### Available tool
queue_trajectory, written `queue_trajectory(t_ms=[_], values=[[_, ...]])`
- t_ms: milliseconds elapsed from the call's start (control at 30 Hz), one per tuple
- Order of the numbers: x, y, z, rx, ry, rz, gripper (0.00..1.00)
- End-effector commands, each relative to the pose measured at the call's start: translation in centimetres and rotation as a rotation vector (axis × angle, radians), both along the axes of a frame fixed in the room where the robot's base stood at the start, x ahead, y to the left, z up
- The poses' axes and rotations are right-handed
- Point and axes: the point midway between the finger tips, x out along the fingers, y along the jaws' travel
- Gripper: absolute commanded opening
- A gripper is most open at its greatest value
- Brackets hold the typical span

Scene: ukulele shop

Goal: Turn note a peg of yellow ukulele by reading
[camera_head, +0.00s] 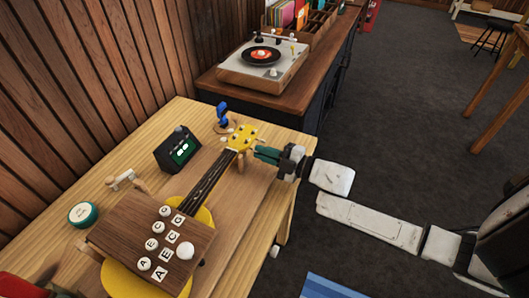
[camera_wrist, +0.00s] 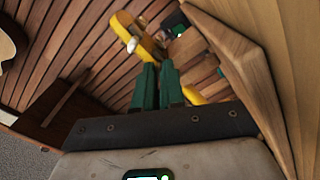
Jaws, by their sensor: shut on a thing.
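The yellow ukulele lies on the wooden table, its headstock (camera_head: 241,137) at the far end and its dark neck (camera_head: 206,183) running toward the near left. Part of its yellow body (camera_head: 118,281) shows beneath a brown board. My gripper (camera_head: 258,153) reaches in from the right, its green fingers at the headstock's right side, shut on a tuning peg; the fingers hide that peg. In the wrist view the green fingers (camera_wrist: 157,72) are close together below the yellow headstock (camera_wrist: 146,42), where a pale peg (camera_wrist: 131,46) shows. A dark tuner (camera_head: 178,150) with a lit green display stands left of the neck; its reading is too small to tell.
A green round tin (camera_head: 83,214) and a blue clamp-like item (camera_head: 223,114) are on the table. A record player (camera_head: 262,66) stands on the cabinet behind.

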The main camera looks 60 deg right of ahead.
Motion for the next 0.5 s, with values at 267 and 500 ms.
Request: queue_trajectory(t_ms=[267,500], values=[[-0.02,-0.01,-0.12,-0.001,0.003,-0.001,0.23],[-0.01,-0.02,-0.05,-0.002,0.001,0.000,0.36]])
